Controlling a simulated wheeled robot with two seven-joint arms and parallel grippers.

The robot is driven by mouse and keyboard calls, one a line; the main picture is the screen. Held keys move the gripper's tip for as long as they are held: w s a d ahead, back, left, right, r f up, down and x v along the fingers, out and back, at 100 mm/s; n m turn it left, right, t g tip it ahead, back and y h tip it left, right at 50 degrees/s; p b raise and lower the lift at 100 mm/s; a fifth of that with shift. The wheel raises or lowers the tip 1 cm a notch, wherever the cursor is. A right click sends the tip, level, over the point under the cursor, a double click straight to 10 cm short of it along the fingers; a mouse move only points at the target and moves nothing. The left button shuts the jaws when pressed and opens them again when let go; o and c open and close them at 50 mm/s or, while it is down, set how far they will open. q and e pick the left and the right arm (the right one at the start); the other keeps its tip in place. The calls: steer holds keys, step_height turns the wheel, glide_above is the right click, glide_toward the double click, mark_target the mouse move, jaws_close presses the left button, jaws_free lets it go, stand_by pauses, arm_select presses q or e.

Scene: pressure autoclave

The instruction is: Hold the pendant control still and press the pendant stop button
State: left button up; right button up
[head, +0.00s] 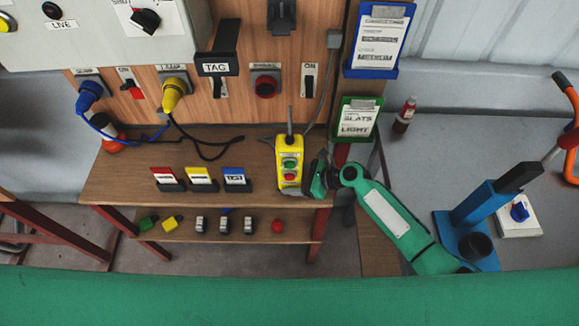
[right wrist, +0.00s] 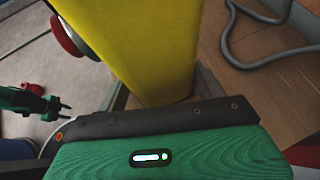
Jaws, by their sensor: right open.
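My right gripper (head: 313,180) is open at the pendant's right side. In the right wrist view the pendant (right wrist: 155,45) fills the upper middle, very close to the dark edge of my gripper (right wrist: 160,118). The red button (right wrist: 68,38) sticks out from the pendant's left face there. Whether the gripper touches the pendant cannot be told. My left gripper does not show in the head view.
Three tag cards (head: 199,180) stand on the bench left of the pendant. The lower shelf holds small locks and a red ball (head: 278,226). A grey cable (right wrist: 265,50) curls behind the pendant. A blue stand (head: 480,208) is on the right.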

steer(key=shift+w+a+f, duration=0.1)
steer(key=shift+a+f, duration=0.05)
steer(key=shift+a, duration=0.1)
steer(key=c, duration=0.6)
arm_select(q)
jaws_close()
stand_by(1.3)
